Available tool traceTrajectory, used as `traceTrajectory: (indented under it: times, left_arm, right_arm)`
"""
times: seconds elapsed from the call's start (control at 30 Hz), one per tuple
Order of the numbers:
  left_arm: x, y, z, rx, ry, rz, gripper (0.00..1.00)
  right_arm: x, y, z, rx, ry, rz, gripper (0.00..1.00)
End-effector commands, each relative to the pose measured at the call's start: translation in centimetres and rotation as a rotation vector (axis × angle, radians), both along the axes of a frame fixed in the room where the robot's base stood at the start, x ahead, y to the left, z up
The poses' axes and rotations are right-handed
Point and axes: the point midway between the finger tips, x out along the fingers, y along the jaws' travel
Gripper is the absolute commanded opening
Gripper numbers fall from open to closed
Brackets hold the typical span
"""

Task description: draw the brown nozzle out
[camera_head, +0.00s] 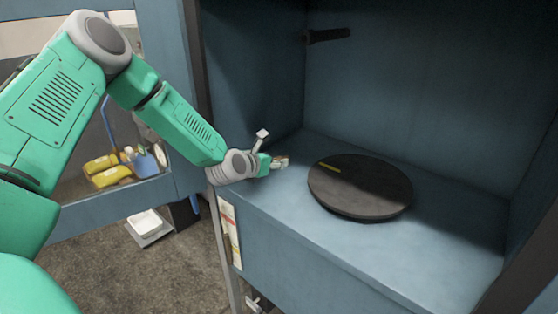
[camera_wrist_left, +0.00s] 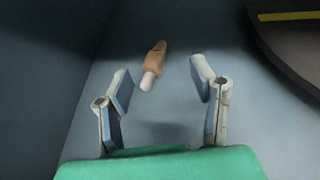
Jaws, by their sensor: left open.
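The brown nozzle (camera_wrist_left: 156,58) lies on the blue shelf floor in the left wrist view. It is orange-brown with a pale tip, and the tip points toward my gripper. My left gripper (camera_wrist_left: 162,82) is open and empty, its two fingers spread on either side of the line to the nozzle. The nozzle is ahead of the fingertips, not clasped. My right gripper is not in view.
A round dark disc (camera_head: 360,187) with a yellow mark lies on the shelf, right of my gripper. A dark rod (camera_head: 327,36) sticks out from the compartment's wall. The left wall (camera_wrist_left: 45,70) is close to the nozzle. Shelf floor (camera_head: 440,255) in front of the disc is clear.

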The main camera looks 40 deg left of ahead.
Motion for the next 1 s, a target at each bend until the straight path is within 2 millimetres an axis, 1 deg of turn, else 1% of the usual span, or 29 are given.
traceTrajectory:
  times: [0.03, 0.1, 0.3, 0.43, 0.67, 0.7, 0.77, 0.8, 0.83, 0.87, 0.93, 0.97, 1.0]
  left_arm:
    - [0.8, 0.4, -0.5, 0.003, 0.001, 0.001, 0.51]
    - [1.8, 0.7, -1.1, -0.001, 0.0, 0.0, 0.51]
    - [3.8, 1.2, -2.0, -0.006, -0.001, 0.001, 0.51]
    - [4.3, 1.1, -2.1, -0.005, 0.001, 0.001, 0.51]
    - [4.3, 0.6, -1.9, -0.002, 0.001, 0.002, 0.51]
    - [4.3, 0.6, -1.9, -0.002, 0.001, 0.002, 0.47]
    - [4.3, 0.6, -1.9, -0.001, 0.0, 0.001, 0.26]
    - [4.3, 0.6, -1.9, -0.001, 0.0, 0.001, 0.12]
    - [4.3, 0.6, -1.9, -0.001, 0.0, 0.002, 0.02]
    - [4.3, 0.7, -1.9, -0.002, 0.0, 0.002, 0.0]
    - [4.3, 0.9, -2.0, -0.004, 0.0, 0.002, 0.0]
    - [4.3, 1.0, -2.1, -0.005, 0.0, 0.002, 0.16]
    - [4.3, 1.0, -2.1, -0.006, -0.001, 0.001, 0.02]
  right_arm:
    - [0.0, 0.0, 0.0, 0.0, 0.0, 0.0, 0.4]
    - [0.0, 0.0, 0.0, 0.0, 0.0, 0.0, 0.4]
    - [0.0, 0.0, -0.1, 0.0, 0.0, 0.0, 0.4]
    - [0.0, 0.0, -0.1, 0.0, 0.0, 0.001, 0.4]
    - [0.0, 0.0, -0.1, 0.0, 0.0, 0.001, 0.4]
    - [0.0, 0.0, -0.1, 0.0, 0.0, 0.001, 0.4]
    - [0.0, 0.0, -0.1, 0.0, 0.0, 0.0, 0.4]
    - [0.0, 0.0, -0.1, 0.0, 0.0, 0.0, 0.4]
    - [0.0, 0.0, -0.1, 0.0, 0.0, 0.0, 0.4]
    - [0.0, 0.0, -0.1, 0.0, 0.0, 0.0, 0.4]
    - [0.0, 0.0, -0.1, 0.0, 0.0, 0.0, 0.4]
    - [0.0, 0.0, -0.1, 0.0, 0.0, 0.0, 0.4]
    - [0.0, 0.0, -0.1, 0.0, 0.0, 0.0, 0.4]
